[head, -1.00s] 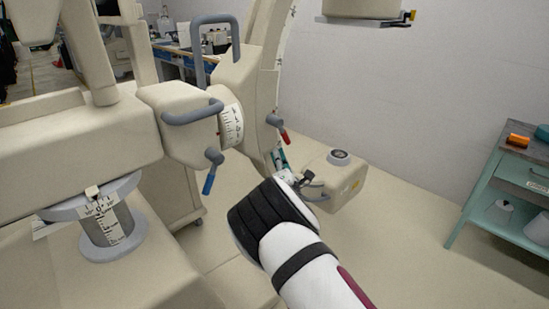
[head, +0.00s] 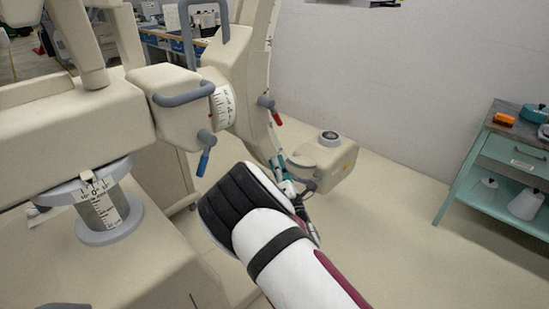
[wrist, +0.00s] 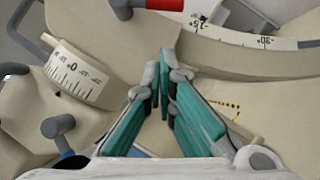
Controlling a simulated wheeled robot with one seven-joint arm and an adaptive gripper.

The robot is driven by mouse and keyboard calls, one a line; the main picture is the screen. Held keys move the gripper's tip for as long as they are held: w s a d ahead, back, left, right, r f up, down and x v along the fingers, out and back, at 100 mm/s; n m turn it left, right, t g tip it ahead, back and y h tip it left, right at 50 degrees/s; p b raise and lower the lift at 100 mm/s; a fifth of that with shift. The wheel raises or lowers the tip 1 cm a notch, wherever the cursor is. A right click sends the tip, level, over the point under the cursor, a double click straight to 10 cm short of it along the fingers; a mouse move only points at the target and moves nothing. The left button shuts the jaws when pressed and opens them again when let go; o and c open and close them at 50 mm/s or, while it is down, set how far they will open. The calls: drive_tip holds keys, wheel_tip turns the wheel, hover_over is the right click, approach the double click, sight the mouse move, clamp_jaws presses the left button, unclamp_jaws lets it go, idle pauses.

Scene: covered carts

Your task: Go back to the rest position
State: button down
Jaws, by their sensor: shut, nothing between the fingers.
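My gripper (wrist: 160,92) shows in the wrist view with its two teal fingers meeting at the tips, nothing between them. In the head view my gripper (head: 278,162) is partly hidden behind my own white and black arm links. It is in front of the large beige machine (head: 62,122), near its curved arm. The wrist view looks onto the machine's graduated dial (wrist: 75,75) on the left and a curved scale at the top. Whether the fingers touch the machine cannot be told.
A blue-tipped lever (head: 204,160) and a red-tipped lever (head: 272,108) stick out near my arm. A beige box-like unit (head: 335,165) sits behind the gripper. A teal cart (head: 480,200) stands at the right. The floor between is clear.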

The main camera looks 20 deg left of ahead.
idle(0.4)
drive_tip(key=w+d+r+m+g+h, duration=0.1)
drive_tip(key=w+d+r+m+h, duration=0.35)
drive_tip(key=d+r+m, duration=0.35)
drive_tip(key=w+d+r+m+h, duration=0.35)
drive_tip(key=d+m+h, duration=0.3)
drive_tip(key=d, duration=0.35)
drive_tip(key=s+d+r+m+g+p, duration=0.1)
drive_tip(key=s+d+r+m+g, duration=0.3)
drive_tip(key=d, duration=0.3)
drive_tip(key=s+d+r+m+g, duration=0.25)
drive_tip(key=s+d, duration=0.25)
drive_tip(key=s, duration=0.5)
drive_tip(key=s+d+r+m+g+h+p, duration=0.1)
drive_tip(key=s+d+r+m, duration=0.3)
drive_tip(key=s, duration=0.5)
drive_tip(key=s+d+r+m+g, duration=0.25)
drive_tip(key=s+d, duration=0.35)
drive_tip(key=s, duration=0.4)
drive_tip(key=s+d+f+m+g+h, duration=0.1)
drive_tip(key=s+d+m, duration=0.2)
drive_tip(key=s, duration=1.1)
drive_tip(key=shift+s+f+m+g+p, duration=0.2)
drive_tip(key=shift+m+g+p, duration=0.1)
drive_tip(key=shift+m+g, duration=0.1)
